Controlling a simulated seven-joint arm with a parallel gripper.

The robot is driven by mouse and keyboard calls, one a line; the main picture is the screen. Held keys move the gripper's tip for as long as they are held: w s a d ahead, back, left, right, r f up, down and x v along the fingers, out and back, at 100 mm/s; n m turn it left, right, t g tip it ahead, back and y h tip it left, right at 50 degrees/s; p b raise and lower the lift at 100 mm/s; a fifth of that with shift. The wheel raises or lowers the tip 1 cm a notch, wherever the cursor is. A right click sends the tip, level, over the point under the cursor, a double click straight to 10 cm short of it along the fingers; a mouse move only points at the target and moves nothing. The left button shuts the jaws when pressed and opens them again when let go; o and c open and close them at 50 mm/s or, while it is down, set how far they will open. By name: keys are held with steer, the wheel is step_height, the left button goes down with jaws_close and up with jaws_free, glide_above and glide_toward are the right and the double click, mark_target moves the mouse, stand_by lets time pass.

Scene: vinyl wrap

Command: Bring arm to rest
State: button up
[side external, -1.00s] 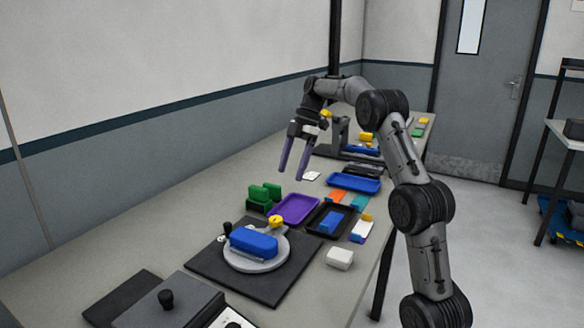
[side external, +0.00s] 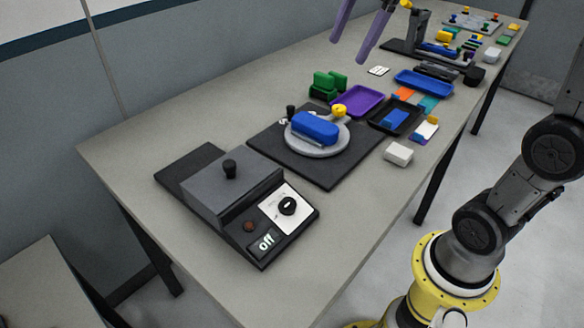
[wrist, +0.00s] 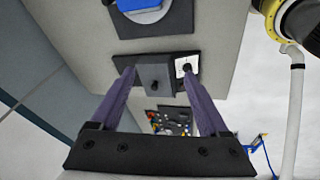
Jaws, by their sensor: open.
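My gripper (side external: 361,37) has two purple fingers, spread apart with nothing between them. It is high above the far part of the table, at the top edge of the side external view. In the wrist view my gripper (wrist: 156,78) also shows open and empty, with the bench well below. A blue block (side external: 315,126) lies on a round grey plate on a black mat (side external: 345,163). A black-and-grey device (side external: 238,187) with a knob dial stands at the near end, its display reading "off".
A purple tray (side external: 357,99), a black tray (side external: 410,123), a blue tray (side external: 424,82) and a green holder (side external: 327,84) stand beyond the mat. A white block (side external: 398,153) sits near the right edge. Bare table (side external: 320,215) lies right of the device.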

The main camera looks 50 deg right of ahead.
steer(key=s+a+f+m+t+h, duration=0.1)
steer(key=s+a+f+m, duration=0.2)
steer(key=s, duration=0.3)
steer(key=s+a+f+m+t, duration=0.1)
steer(key=s+a+f+m, duration=0.15)
steer(key=s, duration=0.45)
steer(key=s+d+f+m+h, duration=0.1)
steer(key=s+f+m, duration=0.2)
steer(key=f+m, duration=0.5)
steer(key=shift+s+m+t, duration=0.15)
steer(key=shift+m+t, duration=0.25)
steer(key=shift+m, duration=0.35)
steer(key=shift+d, duration=0.1)
